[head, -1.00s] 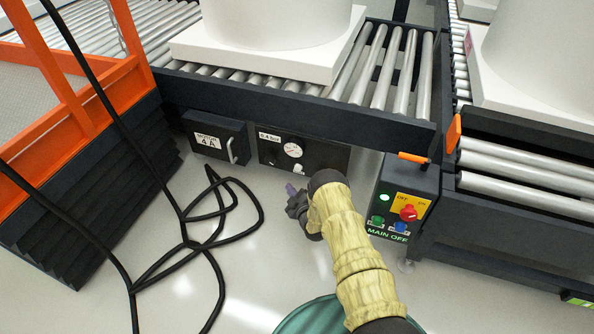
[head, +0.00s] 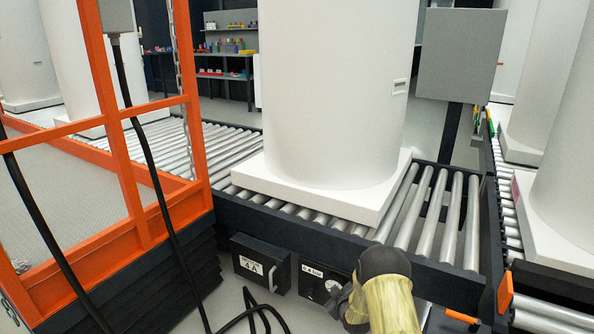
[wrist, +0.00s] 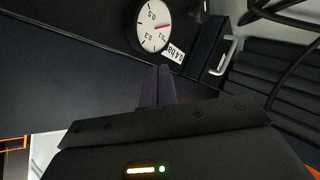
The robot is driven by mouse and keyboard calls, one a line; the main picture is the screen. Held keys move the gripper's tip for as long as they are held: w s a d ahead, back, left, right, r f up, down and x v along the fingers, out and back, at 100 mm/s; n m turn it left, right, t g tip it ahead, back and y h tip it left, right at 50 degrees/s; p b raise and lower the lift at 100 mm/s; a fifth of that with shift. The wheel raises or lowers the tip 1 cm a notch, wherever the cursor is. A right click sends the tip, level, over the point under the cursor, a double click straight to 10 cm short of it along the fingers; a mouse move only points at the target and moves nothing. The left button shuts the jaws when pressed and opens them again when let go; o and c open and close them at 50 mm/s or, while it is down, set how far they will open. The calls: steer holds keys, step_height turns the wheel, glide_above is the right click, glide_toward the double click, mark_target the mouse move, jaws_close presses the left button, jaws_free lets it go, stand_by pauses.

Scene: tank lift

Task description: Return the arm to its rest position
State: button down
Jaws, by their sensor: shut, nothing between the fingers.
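My gripper shows in the wrist view (wrist: 158,85), its dark fingers together with nothing between them. It points at the dark panel below the roller conveyor, close to a round pressure gauge (wrist: 152,26) with a red needle and a 0.4 bar label. In the head view my yellow-sleeved arm (head: 388,300) reaches up from the bottom edge, bent at a dark joint in front of the gauge panel (head: 312,282).
A black box labelled 4 A (head: 260,263) with a handle sits left of the gauge. A white tank (head: 320,90) stands on the roller conveyor (head: 445,215). An orange-railed lift (head: 125,170) is at left, with black cables (head: 255,312) on the floor. A second conveyor is at right.

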steer(key=s+d+r+m+g+h+p, duration=0.1)
steer(key=s+r+m+g+p, duration=0.1)
steer(key=s+r, duration=0.35)
steer(key=s+r+m+g+p, duration=0.1)
steer(key=s+r+p, duration=0.15)
steer(key=r, duration=0.55)
steer(key=s+d+r+m+g+h+p, duration=0.1)
steer(key=s+r+m+g, duration=0.1)
steer(key=s+r, duration=0.35)
steer(key=s+r+m+g+p, duration=0.25)
steer(key=s+r, duration=0.55)
steer(key=s, duration=0.4)
steer(key=s+r+m+g+p, duration=0.2)
steer(key=s+r+g+p, duration=0.15)
steer(key=s+r, duration=0.7)
step_height(320, 180, up, 35)
steer(key=s+p, duration=0.2)
steer(key=p, duration=3.5)
steer(key=shift+r+t+p, duration=0.2)
steer(key=shift+t+p, duration=0.2)
steer(key=shift+s, duration=0.1)
steer(key=c, duration=2.2)
jaws_free()
